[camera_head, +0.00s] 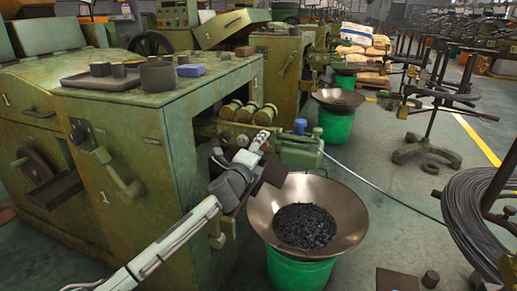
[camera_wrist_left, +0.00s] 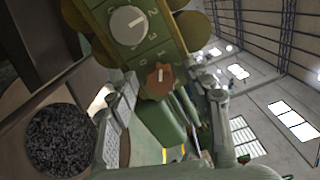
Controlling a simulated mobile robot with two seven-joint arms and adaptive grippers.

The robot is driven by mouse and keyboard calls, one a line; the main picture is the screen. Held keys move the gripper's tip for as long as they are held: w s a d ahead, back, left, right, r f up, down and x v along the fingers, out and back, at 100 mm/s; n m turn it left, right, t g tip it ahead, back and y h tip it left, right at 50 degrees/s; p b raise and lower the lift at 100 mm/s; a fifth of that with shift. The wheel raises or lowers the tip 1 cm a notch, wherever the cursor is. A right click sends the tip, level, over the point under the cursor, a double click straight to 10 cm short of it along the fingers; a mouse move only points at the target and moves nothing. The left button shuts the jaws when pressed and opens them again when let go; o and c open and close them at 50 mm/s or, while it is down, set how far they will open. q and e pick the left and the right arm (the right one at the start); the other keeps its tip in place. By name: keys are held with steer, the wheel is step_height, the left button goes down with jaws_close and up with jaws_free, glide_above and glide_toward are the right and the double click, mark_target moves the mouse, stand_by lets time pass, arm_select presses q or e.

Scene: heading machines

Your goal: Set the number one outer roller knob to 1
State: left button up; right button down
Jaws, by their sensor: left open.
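My right gripper is not in view.
A wide metal bowl (camera_head: 345,205) of dark pieces stands on a green bin (camera_head: 300,272) close to my left gripper. The green machine (camera_head: 130,145) is on the left, with a tray (camera_head: 88,80) on top. A wire coil (camera_head: 465,220) is at right. Some floor between is clear.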

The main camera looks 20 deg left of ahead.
arm_select(q)
steer(key=s, duration=1.2)
steer(key=shift+a, duration=0.25)
